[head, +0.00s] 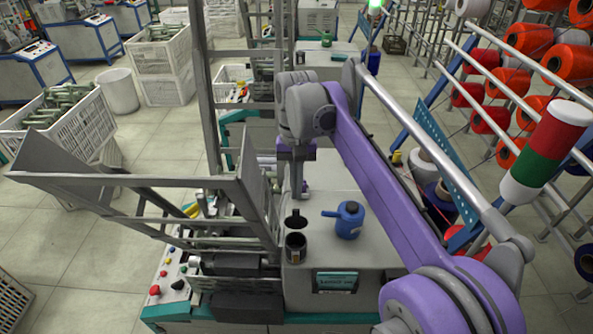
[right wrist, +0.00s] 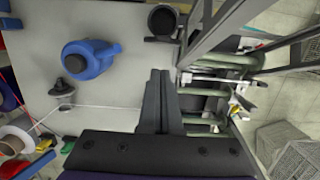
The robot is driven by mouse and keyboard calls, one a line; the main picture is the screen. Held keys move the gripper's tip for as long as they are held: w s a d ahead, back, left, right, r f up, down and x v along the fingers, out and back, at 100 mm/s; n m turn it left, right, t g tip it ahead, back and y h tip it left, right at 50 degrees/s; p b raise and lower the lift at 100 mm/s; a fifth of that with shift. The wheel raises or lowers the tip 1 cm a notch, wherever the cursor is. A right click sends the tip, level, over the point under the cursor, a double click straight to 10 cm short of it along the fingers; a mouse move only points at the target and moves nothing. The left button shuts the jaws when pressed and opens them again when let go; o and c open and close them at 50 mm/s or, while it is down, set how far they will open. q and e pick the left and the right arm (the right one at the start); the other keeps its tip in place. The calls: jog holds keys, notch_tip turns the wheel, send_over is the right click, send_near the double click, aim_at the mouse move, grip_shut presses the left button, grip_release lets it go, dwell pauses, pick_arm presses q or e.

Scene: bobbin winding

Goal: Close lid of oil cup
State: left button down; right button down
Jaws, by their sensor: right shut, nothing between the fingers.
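The oil cup (head: 296,248) is a small dark cup on the grey machine top. Its dark lid (head: 296,221) stands raised at the cup's far side, so the cup looks open. My left gripper is not in view.
A blue oil can (head: 348,221) with a spout stands right of the cup; it also shows in the right wrist view (right wrist: 88,59). Grey metal frames (head: 255,185) rise close on the left. A small display (head: 336,281) is at the machine's front. Bare machine top lies right of the can.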

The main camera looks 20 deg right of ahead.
aim_at(296, 217)
jog(key=shift+s+a, duration=0.2)
jog(key=shift+s, duration=0.45)
jog(key=shift+s+a, duration=0.15)
jog(key=shift+s, duration=0.45)
jog(key=shift+s+a+r+t, duration=0.1)
jog(key=shift+s+a+t, duration=0.1)
jog(key=shift+s+t, duration=0.5)
jog(key=shift+s+a, duration=0.2)
jog(key=shift+s, duration=0.45)
jog(key=shift+s+a, duration=0.2)
jog(key=shift+s, duration=0.4)
jog(key=shift+w, duration=0.1)
